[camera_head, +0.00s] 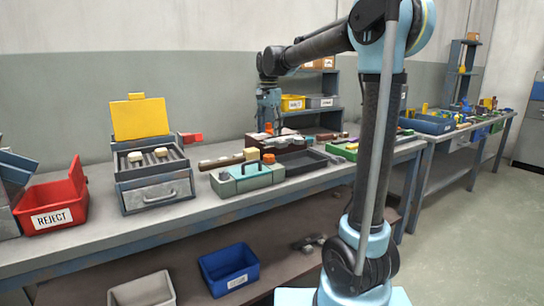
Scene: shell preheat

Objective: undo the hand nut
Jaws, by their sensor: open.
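My gripper (269,119) hangs from the arm, pointing down over the back middle of the bench. It is open, and its fingers are small and hard to make out. A small orange piece (269,128) shows just below the fingers; I cannot tell whether they touch it. A teal fixture (255,184) with a dark green handle lies at the bench's front edge. A second orange knob-like piece (269,158) stands on this fixture. I cannot tell for certain which orange piece is the hand nut.
An oven-like box (153,192) with a raised yellow lid and a red REJECT bin (52,209) stand at left. A dark tray (306,162) lies right of the fixture. Yellow and grey bins (293,103) sit on a shelf behind. A blue bin (230,269) is below.

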